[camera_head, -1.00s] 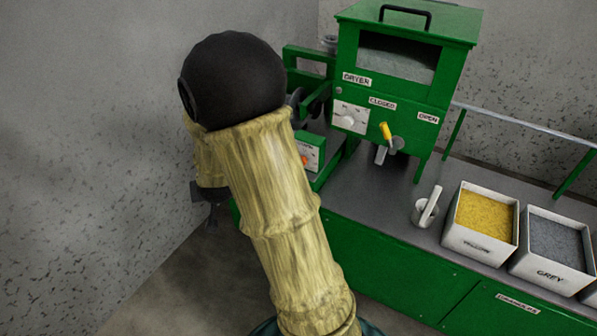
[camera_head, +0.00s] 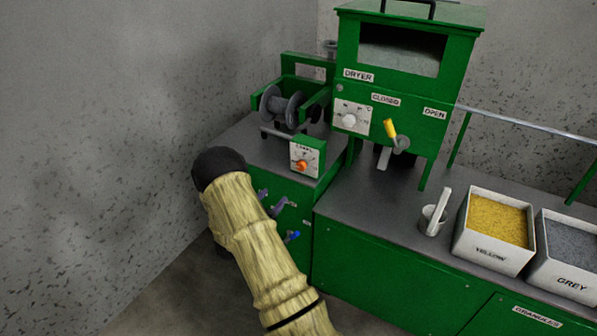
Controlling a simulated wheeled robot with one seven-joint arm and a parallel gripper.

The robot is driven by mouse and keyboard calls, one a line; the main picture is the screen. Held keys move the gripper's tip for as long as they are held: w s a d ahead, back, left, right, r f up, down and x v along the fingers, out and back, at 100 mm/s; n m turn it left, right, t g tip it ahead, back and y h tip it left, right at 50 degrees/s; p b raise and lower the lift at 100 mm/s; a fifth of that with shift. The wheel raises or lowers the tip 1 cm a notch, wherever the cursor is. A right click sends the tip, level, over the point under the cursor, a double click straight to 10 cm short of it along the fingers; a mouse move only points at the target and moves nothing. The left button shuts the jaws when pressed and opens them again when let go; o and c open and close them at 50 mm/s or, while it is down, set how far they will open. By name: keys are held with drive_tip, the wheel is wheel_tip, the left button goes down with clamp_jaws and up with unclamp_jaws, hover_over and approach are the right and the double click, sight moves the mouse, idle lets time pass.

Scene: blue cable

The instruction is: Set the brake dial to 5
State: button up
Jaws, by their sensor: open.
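The dial with an orange knob (camera_head: 302,166) is on a white scale plate (camera_head: 306,155) on a small green box, below and left of the dryer. It is unobstructed in the head view. The lettering above it and its numbers are too small to read, so I cannot tell its setting. My arm rises from the bottom of the picture and ends in view at a black rounded joint (camera_head: 218,166), left of and below the dial box. Nothing of mine visibly touches the dial.
A grey spool (camera_head: 284,106) sits in a green frame behind the dial. The dryer (camera_head: 400,75) has a white dial (camera_head: 349,121) and a yellow-handled lever (camera_head: 390,128). A cup (camera_head: 432,219) and granule bins (camera_head: 493,233) stand right.

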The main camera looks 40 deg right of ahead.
drive_tip(key=shift+w, duration=0.1)
approach(300, 168)
drive_tip(key=x, duration=0.9)
drive_tip(key=shift+d+r+p, duration=0.1)
drive_tip(key=shift+d+p, duration=0.05)
drive_tip(key=shift+p, duration=0.2)
drive_tip(key=c, duration=1)
